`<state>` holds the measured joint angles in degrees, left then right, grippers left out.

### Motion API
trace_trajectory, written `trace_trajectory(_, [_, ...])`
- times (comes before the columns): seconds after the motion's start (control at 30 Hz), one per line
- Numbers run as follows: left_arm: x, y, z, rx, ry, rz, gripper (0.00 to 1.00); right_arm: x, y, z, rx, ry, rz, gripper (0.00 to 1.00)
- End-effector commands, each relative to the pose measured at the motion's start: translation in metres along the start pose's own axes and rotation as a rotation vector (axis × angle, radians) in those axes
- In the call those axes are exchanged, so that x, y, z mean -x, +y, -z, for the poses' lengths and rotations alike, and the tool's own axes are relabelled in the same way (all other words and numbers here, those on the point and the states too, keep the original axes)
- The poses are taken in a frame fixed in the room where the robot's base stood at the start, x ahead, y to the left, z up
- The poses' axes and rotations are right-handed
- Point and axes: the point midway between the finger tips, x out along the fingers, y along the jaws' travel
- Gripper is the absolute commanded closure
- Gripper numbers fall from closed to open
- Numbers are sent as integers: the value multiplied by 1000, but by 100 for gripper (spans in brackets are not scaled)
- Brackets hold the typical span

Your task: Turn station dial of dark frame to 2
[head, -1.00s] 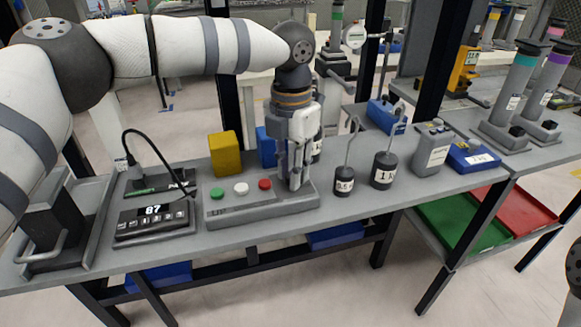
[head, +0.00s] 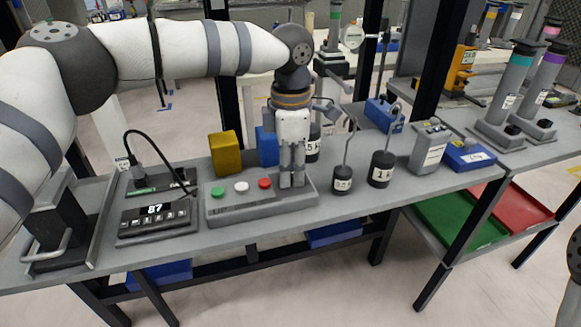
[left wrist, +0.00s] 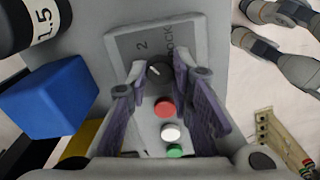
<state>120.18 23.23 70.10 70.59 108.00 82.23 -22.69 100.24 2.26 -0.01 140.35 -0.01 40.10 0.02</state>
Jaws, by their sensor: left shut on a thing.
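The grey station box (head: 235,212) sits on the bench of the dark frame (head: 226,100), with green, white and red buttons. My left gripper (head: 292,184) points down at the box's right end, beside the red button (head: 264,183). In the left wrist view, the small dark dial (left wrist: 158,71) lies between the fingertips of my left gripper (left wrist: 156,76), which are shut on it. A label plate (left wrist: 158,42) beyond it shows "2" on the left and "LOCK" on the right. A pale dial mark seems to face the "2" side. The fingers hide the dial in the head view.
A yellow block (head: 226,153) and a blue block (head: 267,146) stand behind the box. Hooked dark weights (head: 382,170) stand to its right. A cabled display unit (head: 157,212) reading 87 is at left. Green and red trays (head: 463,222) are lower right.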

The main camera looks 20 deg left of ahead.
Motion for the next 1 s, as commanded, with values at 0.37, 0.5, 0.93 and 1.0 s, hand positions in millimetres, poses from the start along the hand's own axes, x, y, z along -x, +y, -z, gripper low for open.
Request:
trace_trajectory(0.37, [-1, -1, -1, -80, -2, 2, 100, -1, 0, 0, 0, -2, 0, 60])
trace_trajectory(0.5, [-1, -1, -1, -84, -1, 3, 100, -1, 0, 0, 0, -2, 0, 60])
trace_trajectory(0.93, [-1, -1, 0, -82, -1, 2, 59, -1, 0, 0, 0, -2, 0, 60])
trace_trajectory(1.0, [-1, -1, 0, -82, -1, 2, 59, -1, 0, 0, 0, -2, 0, 60])
